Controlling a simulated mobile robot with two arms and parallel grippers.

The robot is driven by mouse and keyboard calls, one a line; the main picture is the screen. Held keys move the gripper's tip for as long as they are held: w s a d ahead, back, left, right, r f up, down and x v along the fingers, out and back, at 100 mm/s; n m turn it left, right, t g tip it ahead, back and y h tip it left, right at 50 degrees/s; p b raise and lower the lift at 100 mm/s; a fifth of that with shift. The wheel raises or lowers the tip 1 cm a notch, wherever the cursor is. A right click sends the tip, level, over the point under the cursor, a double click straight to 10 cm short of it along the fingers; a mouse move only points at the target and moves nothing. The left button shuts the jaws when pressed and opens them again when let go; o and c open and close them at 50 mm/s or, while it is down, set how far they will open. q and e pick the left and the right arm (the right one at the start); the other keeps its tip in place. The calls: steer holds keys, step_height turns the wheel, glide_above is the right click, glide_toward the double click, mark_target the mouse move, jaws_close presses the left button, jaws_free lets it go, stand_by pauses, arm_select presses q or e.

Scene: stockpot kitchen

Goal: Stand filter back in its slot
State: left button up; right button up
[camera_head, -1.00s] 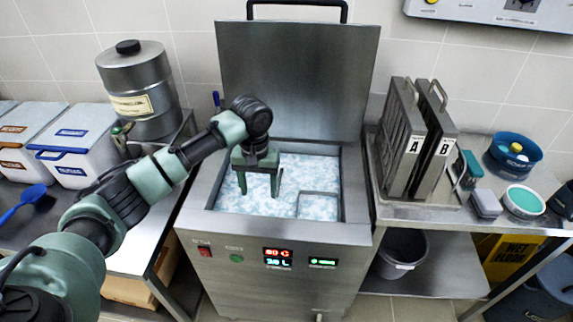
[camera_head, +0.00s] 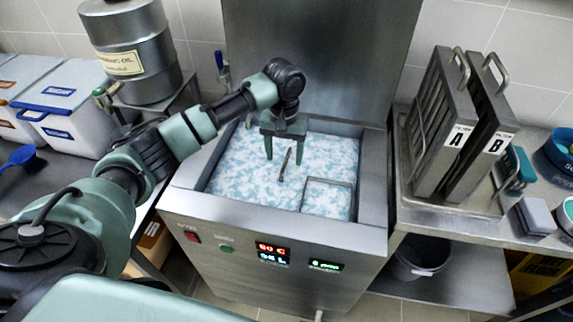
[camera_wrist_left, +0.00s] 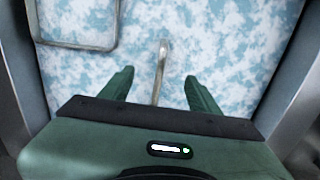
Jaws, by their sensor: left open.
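A thin metal handle (camera_head: 285,166) sticks up out of the blue-white foam in the steel tank (camera_head: 300,222); anything below it is hidden by foam. My left gripper (camera_head: 283,160) is open over the foam, fingers pointing down, one on each side of the handle in the picture. In the left wrist view the handle (camera_wrist_left: 162,62) runs between the spread fingers of the gripper (camera_wrist_left: 159,74); I see no contact. Two dark filter plates, A (camera_head: 440,125) and B (camera_head: 485,130), stand in a rack at the right. My right gripper is out of view.
A metal frame (camera_head: 328,182) lies at the tank's front right corner, also seen in the left wrist view (camera_wrist_left: 75,45). The raised lid (camera_head: 320,60) stands behind the tank. A steel drum (camera_head: 130,55) and white bins (camera_head: 75,105) are at left; a grey box (camera_head: 533,215) at right.

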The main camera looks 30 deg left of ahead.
mark_target(285, 163)
arm_select(q)
steer(key=f, duration=0.1)
steer(key=f+b, duration=0.1)
steer(key=shift+w+f, duration=0.2)
steer(key=shift+f, duration=0.1)
steer(key=shift+f+b, duration=0.15)
steer(key=shift+b, duration=0.15)
steer(key=shift+f, duration=3.75)
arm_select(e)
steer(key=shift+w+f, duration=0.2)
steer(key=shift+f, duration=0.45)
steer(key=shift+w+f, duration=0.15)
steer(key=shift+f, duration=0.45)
arm_select(q)
jaws_close()
